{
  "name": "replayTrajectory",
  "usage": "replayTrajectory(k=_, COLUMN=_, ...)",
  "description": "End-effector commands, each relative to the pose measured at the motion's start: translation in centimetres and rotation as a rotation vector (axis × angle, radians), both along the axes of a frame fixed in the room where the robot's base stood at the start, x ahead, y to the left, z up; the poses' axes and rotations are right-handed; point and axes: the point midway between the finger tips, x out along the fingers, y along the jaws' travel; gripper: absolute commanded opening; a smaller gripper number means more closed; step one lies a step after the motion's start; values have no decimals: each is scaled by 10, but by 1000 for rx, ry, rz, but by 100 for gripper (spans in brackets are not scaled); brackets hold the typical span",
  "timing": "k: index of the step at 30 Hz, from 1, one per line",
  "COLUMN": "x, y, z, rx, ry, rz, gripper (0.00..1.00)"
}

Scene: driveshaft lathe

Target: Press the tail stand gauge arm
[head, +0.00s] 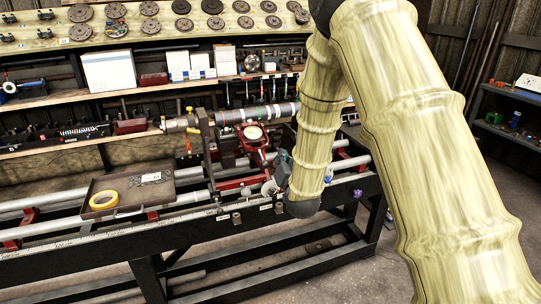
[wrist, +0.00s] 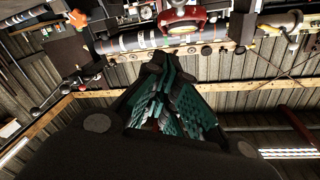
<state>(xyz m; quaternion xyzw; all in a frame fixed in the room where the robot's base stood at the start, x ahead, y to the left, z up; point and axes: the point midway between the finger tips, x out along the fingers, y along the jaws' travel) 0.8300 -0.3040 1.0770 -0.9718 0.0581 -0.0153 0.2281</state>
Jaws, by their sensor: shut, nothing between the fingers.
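The tail stand gauge (head: 253,133) has a white round dial and a red mount. It sits against the grey driveshaft (head: 235,113) in the middle of the head view. In the wrist view a red-rimmed gauge (wrist: 182,20) shows at the top, just beyond my fingertips. My gripper (wrist: 160,62) is shut and empty, its dark and teal fingers pointing toward the shaft. In the head view my gripper (head: 282,168) is small and partly hidden by my arm, just right of and below the gauge. I cannot tell whether it touches the gauge arm.
A tray (head: 118,208) with a roll of yellow tape (head: 103,199) sits left on the lathe rails. The black lathe bed (head: 165,238) runs across the front. An orange-and-white part (wrist: 77,18) is at the wrist view's upper left.

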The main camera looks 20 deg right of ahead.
Motion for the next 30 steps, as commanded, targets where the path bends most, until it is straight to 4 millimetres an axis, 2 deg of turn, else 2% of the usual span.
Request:
replayTrajectory(k=8, x=0, y=0, z=-1, rx=-1, ry=2, rz=0, gripper=0)
replayTrajectory(k=13, x=9, y=-1, z=-1, rx=-2, ry=4, rz=1, gripper=0)
replayTrajectory(k=30, x=94, y=-11, z=0, rx=-2, ry=3, rz=0, gripper=0)
